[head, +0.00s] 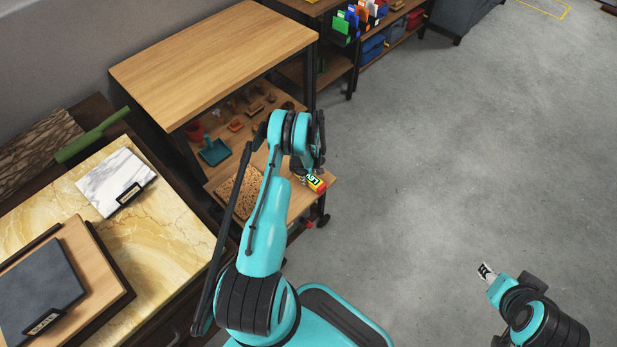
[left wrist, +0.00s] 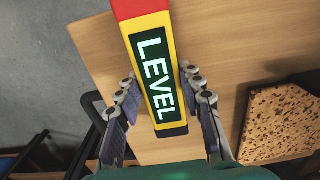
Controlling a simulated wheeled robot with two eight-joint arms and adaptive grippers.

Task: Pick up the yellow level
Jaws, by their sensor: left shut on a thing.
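The yellow level (left wrist: 153,68) has a red end and a dark green panel reading LEVEL. It fills the middle of the left wrist view, between the two fingers of my left gripper (left wrist: 163,112). The fingers are shut on its sides near the dark end. In the head view the level (head: 316,184) shows at the right edge of the lower wooden shelf, partly hidden by my left gripper (head: 305,172). I cannot tell whether it touches the shelf. My right gripper (head: 487,272) is at the lower right, over the floor, far from the level; its fingers are too unclear to read.
A cork-like block (left wrist: 282,122) lies on the shelf (left wrist: 220,65) beside the level. A blue-green tray (head: 214,152) and several small items sit further back. The upper wooden top (head: 215,60) overhangs them. The grey floor to the right is clear.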

